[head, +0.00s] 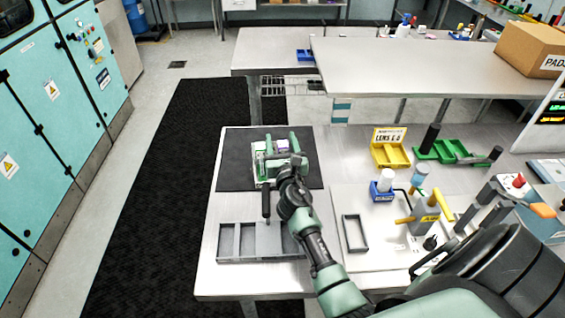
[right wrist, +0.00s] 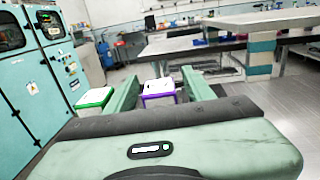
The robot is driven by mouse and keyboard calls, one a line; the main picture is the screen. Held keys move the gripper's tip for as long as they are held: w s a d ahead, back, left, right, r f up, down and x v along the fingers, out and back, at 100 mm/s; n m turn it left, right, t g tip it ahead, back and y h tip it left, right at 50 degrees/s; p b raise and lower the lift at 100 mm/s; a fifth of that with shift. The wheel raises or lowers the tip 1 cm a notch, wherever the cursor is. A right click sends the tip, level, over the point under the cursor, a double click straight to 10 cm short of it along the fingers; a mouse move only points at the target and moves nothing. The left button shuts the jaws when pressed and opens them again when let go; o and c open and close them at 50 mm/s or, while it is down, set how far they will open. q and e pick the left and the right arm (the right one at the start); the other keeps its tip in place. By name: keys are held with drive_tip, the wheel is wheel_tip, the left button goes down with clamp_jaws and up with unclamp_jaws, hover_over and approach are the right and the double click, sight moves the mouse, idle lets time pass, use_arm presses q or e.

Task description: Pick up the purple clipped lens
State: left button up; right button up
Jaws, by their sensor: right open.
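The purple clipped lens (right wrist: 158,91) shows in the right wrist view as a pale block with a purple rim, between the two fingers of my right gripper (right wrist: 160,76). The fingers stand apart, with a visible gap on both sides of it. In the head view, my right gripper (head: 281,138) is over the dark mat (head: 234,172), and the purple lens (head: 283,146) shows partly between its fingers. A green-rimmed lens (right wrist: 94,98) is just outside the left finger in the wrist view. My left gripper is in neither view.
A grey compartment tray (head: 247,240) lies in front of the mat. A yellow bin (head: 391,155) with a lens sign and a green tray (head: 440,150) stand to the right. A small grey frame (head: 354,234), bottles and tools crowd the right side. The mat's left part is clear.

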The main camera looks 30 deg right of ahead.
clamp_jaws()
idle(0.3)
